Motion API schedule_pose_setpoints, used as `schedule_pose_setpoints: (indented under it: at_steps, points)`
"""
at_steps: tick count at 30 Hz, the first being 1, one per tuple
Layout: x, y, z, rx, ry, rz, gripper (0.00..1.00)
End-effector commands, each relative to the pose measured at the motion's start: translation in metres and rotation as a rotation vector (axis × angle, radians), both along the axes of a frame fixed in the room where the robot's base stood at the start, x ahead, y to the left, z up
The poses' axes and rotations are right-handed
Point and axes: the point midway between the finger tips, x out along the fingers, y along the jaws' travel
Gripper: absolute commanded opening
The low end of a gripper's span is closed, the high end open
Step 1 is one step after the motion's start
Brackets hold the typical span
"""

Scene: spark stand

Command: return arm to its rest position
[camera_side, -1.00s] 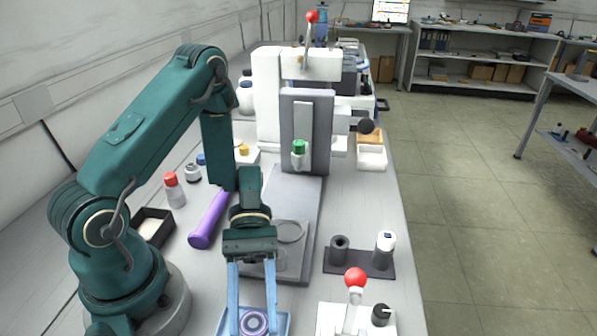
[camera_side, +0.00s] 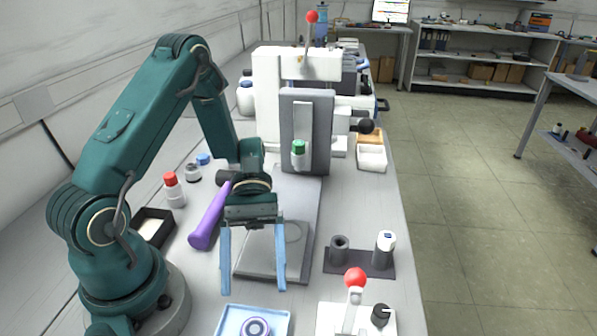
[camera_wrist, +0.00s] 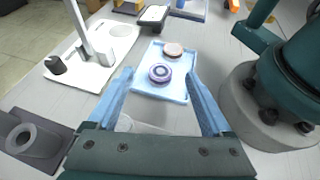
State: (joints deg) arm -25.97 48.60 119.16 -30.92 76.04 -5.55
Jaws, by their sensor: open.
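My gripper (camera_side: 252,268) is open and empty. In the side view its blue fingers hang above the bench, between the grey base plate of the stand (camera_side: 272,262) and the blue tray (camera_side: 232,322). The tray holds a purple-ringed round piece (camera_side: 255,327), and it is cut off by the lower picture edge. In the wrist view my gripper (camera_wrist: 160,88) has its fingers spread wide, pointing toward the tray (camera_wrist: 176,94). There the purple-ringed piece (camera_wrist: 160,73) lies in the tray beside a pinkish disc (camera_wrist: 173,50). The fingers do not touch either piece.
A purple cylinder (camera_side: 209,216) lies left of my gripper, near a black box (camera_side: 153,227) and a red-capped bottle (camera_side: 174,189). A dark holder (camera_side: 358,262) and a red-knobbed lever (camera_side: 356,278) stand to the right. The upright stand (camera_side: 304,160) is behind.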

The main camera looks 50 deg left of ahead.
Motion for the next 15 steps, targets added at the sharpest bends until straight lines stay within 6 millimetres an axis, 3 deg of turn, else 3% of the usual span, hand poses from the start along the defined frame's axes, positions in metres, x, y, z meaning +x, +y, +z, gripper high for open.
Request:
schedule_pose_setpoints:
  at_steps: [6, 15]
  points:
    - [0.008, -0.003, 0.030, 0.112, -0.221, -0.123, 0.84]
    - [0.000, -0.001, 0.067, 0.319, -0.601, -0.344, 0.84]
